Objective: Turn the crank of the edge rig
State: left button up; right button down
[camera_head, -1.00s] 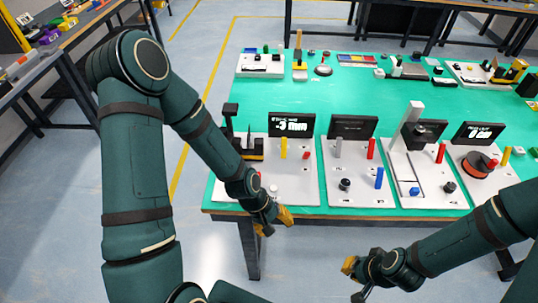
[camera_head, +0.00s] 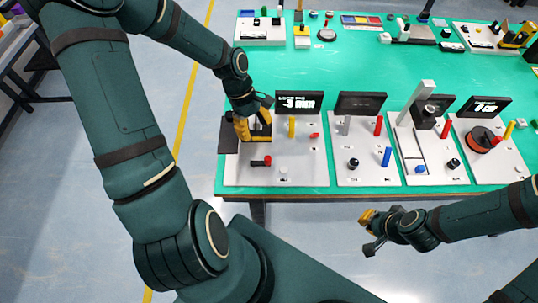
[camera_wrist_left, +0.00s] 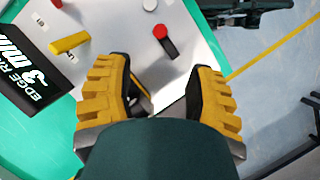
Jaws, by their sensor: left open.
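The edge rig is the leftmost white panel (camera_head: 236,172) on the green table, with a black display (camera_head: 299,102); its display (camera_wrist_left: 24,78) reads "EDGE RIG 3 mm" in the left wrist view. The crank (camera_head: 262,161), a black arm with a red knob, sits at the panel's front left. The crank (camera_wrist_left: 165,39) also shows beyond my fingers in the left wrist view. My left gripper (camera_head: 254,127) is open above the panel's left rear, behind the crank and apart from it. My right gripper (camera_head: 370,228) hangs off the table's front edge; its opening is unclear.
A yellow post (camera_head: 292,127) stands right of my left gripper on the rig. A black fixture (camera_head: 230,137) is beneath and beside the fingers, partly hidden. Other rigs (camera_head: 345,172) stand close to the right. The mid-table (camera_head: 330,65) is clear.

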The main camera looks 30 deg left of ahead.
aim_at(267, 157)
pick_arm(q)
jog(key=b+x, duration=0.2)
jog(key=x, duration=1)
jog(key=shift+d+f, duration=0.25)
jog(key=shift+f, duration=0.05)
grip_shut()
